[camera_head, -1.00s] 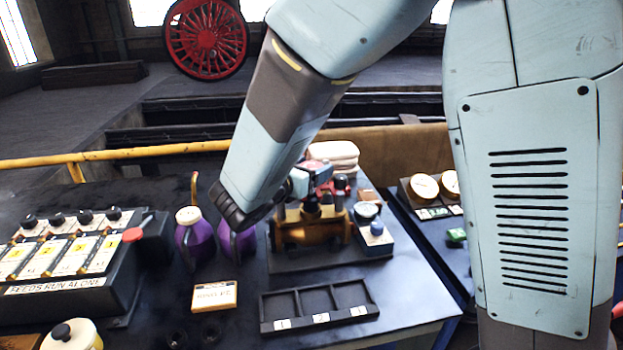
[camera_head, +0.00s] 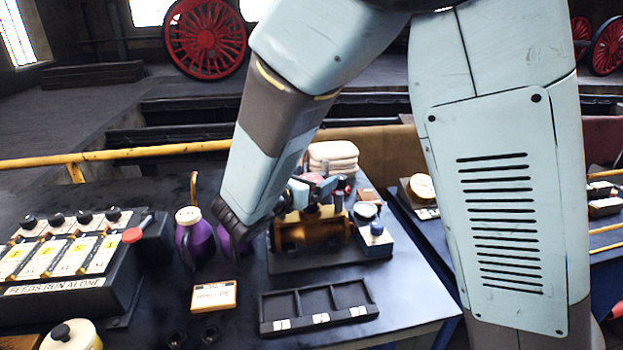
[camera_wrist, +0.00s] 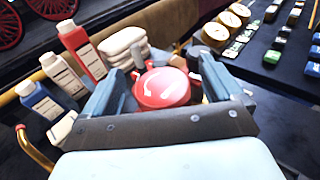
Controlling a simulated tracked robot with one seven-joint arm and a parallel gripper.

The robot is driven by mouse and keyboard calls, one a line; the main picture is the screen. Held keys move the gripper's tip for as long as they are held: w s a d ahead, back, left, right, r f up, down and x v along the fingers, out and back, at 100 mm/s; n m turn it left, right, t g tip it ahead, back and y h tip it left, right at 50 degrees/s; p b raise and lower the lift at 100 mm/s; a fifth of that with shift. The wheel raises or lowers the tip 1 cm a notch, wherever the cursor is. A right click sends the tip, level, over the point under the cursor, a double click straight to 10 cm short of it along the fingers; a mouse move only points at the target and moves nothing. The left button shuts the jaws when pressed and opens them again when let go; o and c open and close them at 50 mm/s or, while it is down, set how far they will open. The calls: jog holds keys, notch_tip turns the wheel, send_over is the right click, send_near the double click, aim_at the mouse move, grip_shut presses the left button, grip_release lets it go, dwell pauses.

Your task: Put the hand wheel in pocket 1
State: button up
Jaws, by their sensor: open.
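The hand wheel (camera_wrist: 162,88) is a red disc with pale curved marks, between my gripper's two blue fingers in the wrist view. My gripper (camera_wrist: 158,82) is open around it, and I cannot tell whether either finger touches it. In the head view my gripper (camera_head: 314,190) is just above the brass valve body (camera_head: 312,233) on a dark base, and my arm partly hides this area. The black tray (camera_head: 318,327) has three pockets in front of the valve. Pocket 1 (camera_head: 279,304) is the left one and looks empty.
Purple oil cans (camera_head: 194,240) stand left of the valve. A labelled card (camera_head: 214,296) lies left of the tray. White folded cloths (camera_head: 333,155) and bottles (camera_wrist: 82,48) are behind. A black feed panel (camera_head: 70,262) fills the left.

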jog(key=shift+f, duration=0.15)
jog(key=v, duration=1.4)
jog(key=shift+w, duration=0.2)
